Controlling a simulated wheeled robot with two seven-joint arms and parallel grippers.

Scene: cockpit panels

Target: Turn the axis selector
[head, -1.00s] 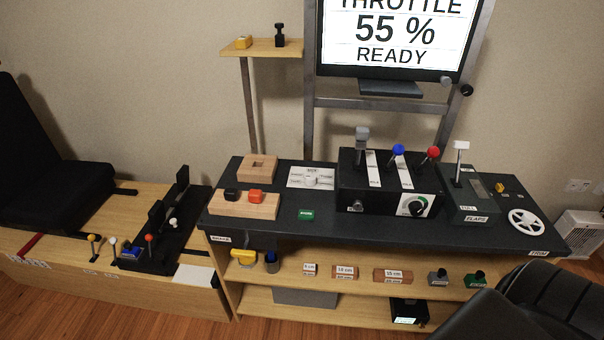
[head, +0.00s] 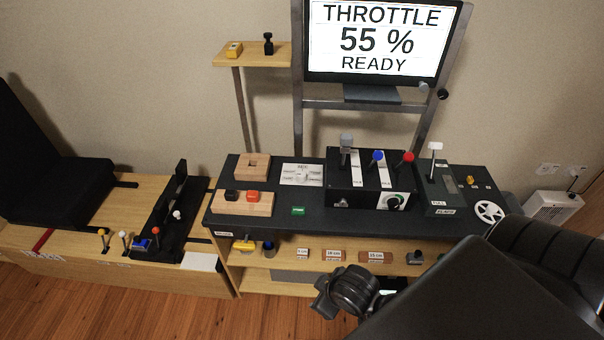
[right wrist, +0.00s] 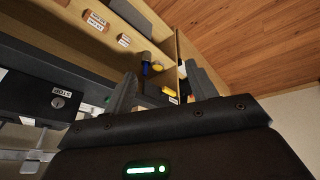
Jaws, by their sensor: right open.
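I cannot read which control is labelled as the axis selector. A white knob (head: 302,176) sits on a white marked card on the dark console top, left of the black lever box (head: 370,205). A dark round knob (head: 393,203) is on a pale plate at the box's front right, and a small knob (head: 341,202) is at its front left. A small silver knob with a label also shows in the right wrist view (right wrist: 59,101). My right gripper (right wrist: 160,90) is open and empty in the right wrist view, apart from the controls. My left gripper is out of view.
The console (head: 265,224) stands above open shelves with several blocks. Upright levers rise from the box. A white handwheel (head: 489,212) is at the right, partly behind my right arm. Wooden blocks lie on the left. A screen (head: 380,40) reads THROTTLE 55 % READY.

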